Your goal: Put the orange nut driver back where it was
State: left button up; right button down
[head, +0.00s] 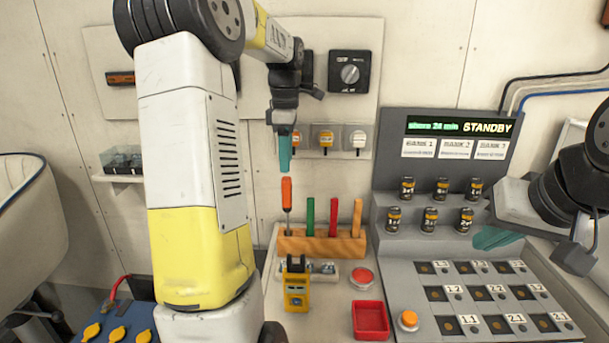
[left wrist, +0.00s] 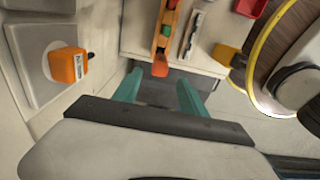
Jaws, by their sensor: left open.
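The orange nut driver (head: 287,192) stands upright at the left end of the wooden rack (head: 322,243), its thin shaft going down to the rack. Green, red and orange-brown handles stand to its right in the same rack. My left gripper (head: 285,162) points down just above the orange handle, apart from it, open and empty. In the left wrist view the orange handle (left wrist: 160,69) shows just beyond the spread teal fingers (left wrist: 158,92), roughly between them. My right gripper (head: 498,238) hangs over the console at the right; its finger gap is hidden.
A yellow device (head: 296,287) stands in front of the rack, with a red button (head: 362,277) and a red tray (head: 371,320) to its right. Wall switches (head: 326,138) sit close behind my left gripper. The grey console (head: 400,275) with small cans fills the right.

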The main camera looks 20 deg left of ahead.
pick_arm(q)
notch_tip(320, 180, up, 3)
jog(key=shift+r, duration=0.2)
jog(key=s+d+m+t, duration=0.2)
jog(key=s+d+m, duration=0.2)
jog(key=s+m, duration=0.3)
jog(key=s+d+f+m+t+h, duration=0.1)
jog(key=s+d+m+t, duration=0.1)
jog(key=s+d+m, duration=0.2)
jog(key=s+d+f+m+t+h, duration=0.1)
jog(key=s+d+m, duration=0.3)
jog(key=s+m, duration=0.6)
jog(key=shift+s+d+f+m+t, duration=0.25)
jog(key=shift+s+t, duration=0.35)
jog(key=shift+s, duration=0.45)
jog(key=shift+d, duration=0.1)
